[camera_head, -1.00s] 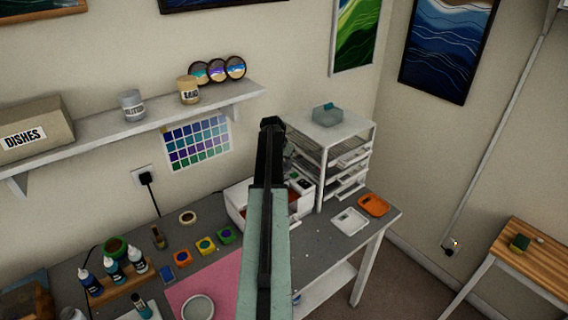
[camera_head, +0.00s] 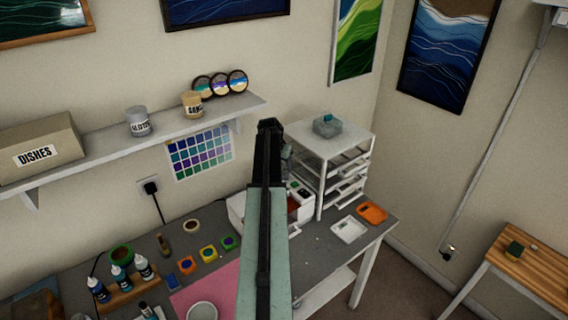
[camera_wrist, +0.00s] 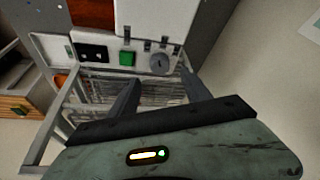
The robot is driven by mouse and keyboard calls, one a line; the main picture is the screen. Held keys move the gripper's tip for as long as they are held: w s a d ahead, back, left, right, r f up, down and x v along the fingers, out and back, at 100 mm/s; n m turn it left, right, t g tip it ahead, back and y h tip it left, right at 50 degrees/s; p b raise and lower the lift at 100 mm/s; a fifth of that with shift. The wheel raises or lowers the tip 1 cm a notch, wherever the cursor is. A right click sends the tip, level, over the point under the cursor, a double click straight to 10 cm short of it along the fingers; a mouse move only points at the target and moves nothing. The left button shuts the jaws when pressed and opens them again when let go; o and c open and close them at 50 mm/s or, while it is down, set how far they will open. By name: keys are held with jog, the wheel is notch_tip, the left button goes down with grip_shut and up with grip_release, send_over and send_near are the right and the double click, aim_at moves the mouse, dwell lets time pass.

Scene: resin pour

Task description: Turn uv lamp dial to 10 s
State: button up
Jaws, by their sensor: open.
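The UV lamp is a white box (camera_head: 237,206) on the workbench, partly hidden behind my arm in the head view. In the wrist view its white front panel (camera_wrist: 140,48) carries a round grey dial (camera_wrist: 160,64), a green button (camera_wrist: 127,58) and a black display (camera_wrist: 93,52). The dial's setting is too small to read. My gripper (camera_wrist: 158,78) is open and empty, its two dark fingers apart. The dial shows in the gap just beyond the fingertips, with no clear contact. In the head view my gripper (camera_head: 270,124) is seen from behind.
A white drawer rack (camera_head: 326,160) stands right of the lamp. A white tray (camera_head: 349,229) and an orange tray (camera_head: 372,213) lie at the bench's right end. Paint pots, bottles and a pink mat (camera_head: 222,279) are on the left. A wall shelf (camera_head: 130,139) runs above.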

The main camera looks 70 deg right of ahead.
aim_at(285, 173)
jog(key=shift+a+r, duration=0.25)
jog(key=shift+r, duration=0.4)
jog(key=shift+w, duration=0.1)
jog(key=shift+m, duration=0.4)
jog(key=b+x, duration=0.6)
jog(key=x, duration=0.1)
jog(key=shift+w+a+f, duration=0.1)
jog(key=shift+f, duration=0.05)
jog(key=shift+d+f+b, duration=0.3)
jog(key=shift+f+b, duration=0.1)
jog(key=shift+b, duration=0.2)
jog(key=shift+r, duration=0.1)
